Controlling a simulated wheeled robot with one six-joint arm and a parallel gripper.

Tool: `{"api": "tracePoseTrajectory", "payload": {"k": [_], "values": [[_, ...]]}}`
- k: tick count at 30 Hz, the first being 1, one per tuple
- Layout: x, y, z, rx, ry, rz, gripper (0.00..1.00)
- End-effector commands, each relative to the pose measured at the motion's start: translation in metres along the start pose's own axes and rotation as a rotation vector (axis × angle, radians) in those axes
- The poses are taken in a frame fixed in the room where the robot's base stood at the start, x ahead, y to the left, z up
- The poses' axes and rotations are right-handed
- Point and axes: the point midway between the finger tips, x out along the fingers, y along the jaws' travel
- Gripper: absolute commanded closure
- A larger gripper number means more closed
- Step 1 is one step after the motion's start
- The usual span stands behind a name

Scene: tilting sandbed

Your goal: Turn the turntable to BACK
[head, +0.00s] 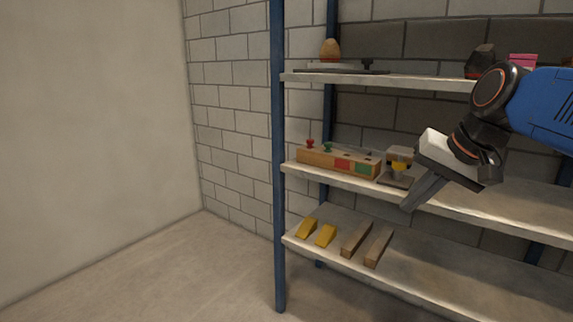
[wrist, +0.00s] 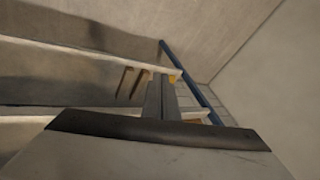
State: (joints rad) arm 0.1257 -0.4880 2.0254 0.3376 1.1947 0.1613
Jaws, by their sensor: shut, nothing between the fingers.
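My gripper (head: 410,203) hangs in front of the middle shelf, angled down and left, with its fingers together and empty. In the wrist view my gripper (wrist: 160,95) shows as two closed fingers pointing away. No turntable can be made out for certain. A small grey stand with a yellow part (head: 399,166) is on the middle shelf, just behind and left of my gripper. A flat dark base with a black knob (head: 367,66) lies on the top shelf, beside a brown rounded object (head: 330,50). No BACK marking is readable.
A wooden block (head: 325,160) with red and green knobs and patches sits left of the grey stand. Yellow wedges (head: 307,228) and wooden bars (head: 355,238) lie on the bottom shelf. A blue post (head: 279,190) bounds the shelves. A dark lump (head: 480,60) is up right.

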Motion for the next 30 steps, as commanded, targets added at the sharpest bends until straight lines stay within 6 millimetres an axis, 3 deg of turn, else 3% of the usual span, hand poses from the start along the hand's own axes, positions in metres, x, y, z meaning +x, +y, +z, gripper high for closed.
{"api": "tracePoseTrajectory", "payload": {"k": [1, 6, 12, 18, 30], "values": [[0.012, 0.014, 0.024, -0.038, 0.0, 0.03, 1.0], [0.052, 0.067, 0.091, -0.175, 0.006, 0.133, 1.0], [0.091, 0.119, 0.152, -0.325, 0.005, 0.224, 1.0], [0.109, 0.143, 0.177, -0.398, 0.005, 0.263, 1.0], [0.111, 0.145, 0.179, -0.403, 0.004, 0.266, 1.0]]}}
